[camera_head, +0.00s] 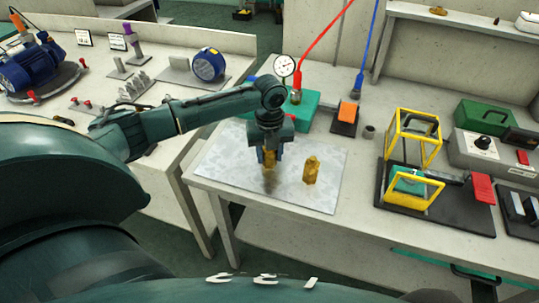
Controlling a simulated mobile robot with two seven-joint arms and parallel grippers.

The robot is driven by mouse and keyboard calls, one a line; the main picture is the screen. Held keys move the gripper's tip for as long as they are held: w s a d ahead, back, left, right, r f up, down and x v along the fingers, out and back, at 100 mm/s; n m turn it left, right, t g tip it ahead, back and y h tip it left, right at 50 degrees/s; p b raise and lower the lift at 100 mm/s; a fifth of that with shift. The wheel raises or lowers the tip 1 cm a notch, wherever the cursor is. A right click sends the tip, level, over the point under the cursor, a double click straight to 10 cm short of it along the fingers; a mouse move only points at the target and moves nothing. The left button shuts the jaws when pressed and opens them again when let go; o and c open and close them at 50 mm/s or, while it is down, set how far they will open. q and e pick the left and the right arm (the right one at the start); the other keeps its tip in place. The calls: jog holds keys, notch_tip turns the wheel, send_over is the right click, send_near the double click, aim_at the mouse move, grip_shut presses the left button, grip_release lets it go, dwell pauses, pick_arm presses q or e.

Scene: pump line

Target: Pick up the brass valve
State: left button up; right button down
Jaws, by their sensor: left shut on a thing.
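My left gripper (270,153) points straight down over the left part of a grey metal plate (227,168) on the bench. It is shut on a brass valve (269,160), which is mostly hidden between the fingers. I cannot tell whether the valve touches the plate. A second brass piece (311,170) stands upright on the plate, a little to the right of the gripper and apart from it. My right gripper is not in view.
A teal box (301,112) and a pressure gauge (284,66) are behind the gripper. An orange-topped block (347,113) and a yellow frame (412,138) stand to the right. A blue motor (28,68) is on the left bench. The plate's front is clear.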

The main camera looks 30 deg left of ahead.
pick_arm(q)
jog(key=shift+c, duration=0.8)
jog(key=shift+r, duration=0.1)
notch_tip(320, 180, up, 10)
jog(key=shift+s+d+r+n, duration=0.2)
jog(key=shift+d+n, duration=0.25)
jog(key=shift+n, duration=0.55)
jog(key=s+d+r+n+p, duration=0.1)
jog(key=s+d+n, duration=0.3)
jog(key=n, duration=0.8)
jog(key=s+d+r+n+p, duration=0.1)
jog(key=s+d+r+n, duration=0.2)
jog(key=n, duration=1)
jog(key=s+d, duration=0.2)
jog(key=shift+s+d+n, duration=0.25)
jog(key=shift+d+n, duration=0.05)
jog(key=shift+d, duration=0.1)
